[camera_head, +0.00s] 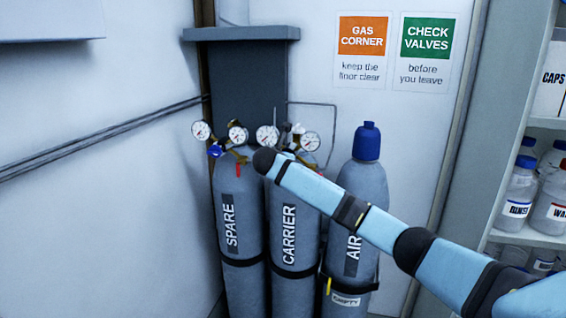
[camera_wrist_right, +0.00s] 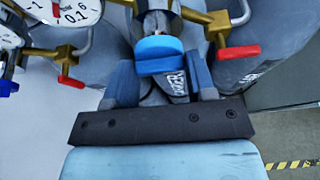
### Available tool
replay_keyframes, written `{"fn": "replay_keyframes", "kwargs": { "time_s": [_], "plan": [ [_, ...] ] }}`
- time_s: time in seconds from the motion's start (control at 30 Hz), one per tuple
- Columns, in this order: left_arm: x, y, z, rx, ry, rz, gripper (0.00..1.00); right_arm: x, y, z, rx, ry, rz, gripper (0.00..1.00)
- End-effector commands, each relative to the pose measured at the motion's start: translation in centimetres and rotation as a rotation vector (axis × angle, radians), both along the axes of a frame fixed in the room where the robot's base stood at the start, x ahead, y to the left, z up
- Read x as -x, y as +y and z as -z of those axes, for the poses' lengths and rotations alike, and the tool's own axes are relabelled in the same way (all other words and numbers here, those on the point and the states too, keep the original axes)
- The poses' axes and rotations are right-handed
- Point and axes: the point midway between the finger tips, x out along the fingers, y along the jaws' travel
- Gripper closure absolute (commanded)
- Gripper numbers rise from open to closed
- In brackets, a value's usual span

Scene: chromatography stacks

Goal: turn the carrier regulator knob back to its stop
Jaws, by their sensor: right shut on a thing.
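The carrier cylinder (camera_head: 307,225) stands in the middle of three grey cylinders, with its regulator and gauges (camera_head: 267,137) on top. In the right wrist view, the blue carrier regulator knob (camera_wrist_right: 160,53) lies between the fingers of my right gripper (camera_wrist_right: 161,72), which is shut on it. Part of the carrier label shows below the knob. In the head view my right arm comes in from the right and its dark end lies in front of the regulators. The fingers and the knob are hidden there. My left gripper is in neither view.
The spare cylinder (camera_head: 245,215), with its own gauges and blue knob (camera_head: 215,151), stands close on the left. The blue-capped air cylinder (camera_head: 368,182) is on the right. Red levers (camera_wrist_right: 238,53) flank the knob. A bottle shelf (camera_head: 545,123) is at far right.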

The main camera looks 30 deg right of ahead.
Motion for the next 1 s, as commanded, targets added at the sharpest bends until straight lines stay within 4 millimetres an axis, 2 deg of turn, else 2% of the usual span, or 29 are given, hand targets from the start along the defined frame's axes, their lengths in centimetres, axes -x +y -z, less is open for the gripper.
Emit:
{"fn": "replay_keyframes", "kwargs": {
  "time_s": [0.03,0.63,0.67,0.73,0.77,1.0],
  "plan": [
    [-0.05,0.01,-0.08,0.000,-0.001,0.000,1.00,-0.06,-0.29,-0.61,0.010,0.000,0.004,0.73],
    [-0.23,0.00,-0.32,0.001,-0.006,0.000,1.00,-0.06,-0.26,-0.57,0.035,0.029,0.003,0.73],
    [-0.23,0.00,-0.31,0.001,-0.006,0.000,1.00,-0.06,-0.26,-0.57,0.035,0.029,0.003,0.42],
    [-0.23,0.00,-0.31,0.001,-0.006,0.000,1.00,-0.06,-0.22,-0.52,0.034,0.029,0.002,0.26],
    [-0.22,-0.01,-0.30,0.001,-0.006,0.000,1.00,-0.06,-0.20,-0.47,0.033,0.030,0.002,0.23],
    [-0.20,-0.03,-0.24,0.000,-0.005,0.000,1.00,-0.02,-0.05,-0.23,0.032,0.033,0.002,0.23]
  ]
}}
